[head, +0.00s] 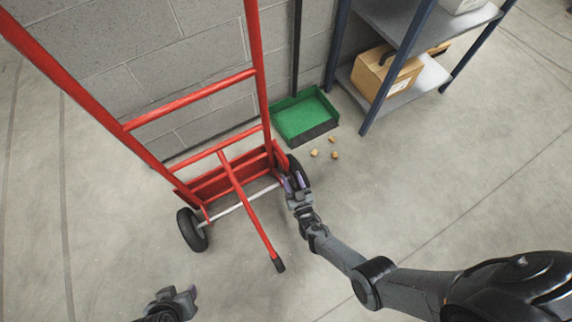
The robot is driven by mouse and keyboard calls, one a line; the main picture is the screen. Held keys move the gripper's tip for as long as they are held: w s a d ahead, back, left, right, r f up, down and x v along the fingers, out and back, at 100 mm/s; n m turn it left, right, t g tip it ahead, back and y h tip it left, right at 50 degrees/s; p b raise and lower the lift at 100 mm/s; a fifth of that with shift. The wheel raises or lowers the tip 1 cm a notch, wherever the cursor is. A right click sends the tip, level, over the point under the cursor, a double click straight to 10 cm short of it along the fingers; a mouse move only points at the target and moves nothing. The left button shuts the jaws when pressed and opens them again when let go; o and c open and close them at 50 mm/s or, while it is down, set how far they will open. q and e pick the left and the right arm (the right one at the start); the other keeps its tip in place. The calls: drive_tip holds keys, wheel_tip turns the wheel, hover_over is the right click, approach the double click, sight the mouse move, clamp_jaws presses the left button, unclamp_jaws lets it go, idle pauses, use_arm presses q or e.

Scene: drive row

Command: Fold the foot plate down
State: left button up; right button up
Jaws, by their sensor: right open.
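A red hand truck (181,102) stands by the block wall. Its red foot plate (208,186) is at the bottom between the wheels and looks folded up against the frame. A red bar with a black tip (278,265) slants down in front of it. My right gripper (293,182) is open at the plate's right end, in front of the right wheel (297,168), which it partly hides. I cannot tell whether it touches the plate. My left gripper (180,292) is low at the bottom edge, apart from the truck; its jaw opening is unclear.
The left wheel (192,230) rests on the floor. A green dustpan (305,117) lies by the wall behind the right wheel, with several small tan bits (334,155) in front of it. A blue-posted shelf (412,30) holds a cardboard box (377,75). The front floor is clear.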

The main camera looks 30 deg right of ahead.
sight(287, 166)
drive_tip(key=w, duration=0.2)
drive_tip(key=w+b, duration=0.1)
drive_tip(key=w, duration=0.1)
drive_tip(key=w+d+b, duration=0.1)
drive_tip(key=w, duration=0.1)
drive_tip(key=shift+w+d+b, duration=0.1)
drive_tip(key=shift+w+b, duration=0.2)
drive_tip(key=shift+w, duration=0.25)
drive_tip(key=shift+w, duration=0.1)
drive_tip(key=shift+c, duration=0.5)
clamp_jaws()
drive_tip(key=shift+r, duration=0.1)
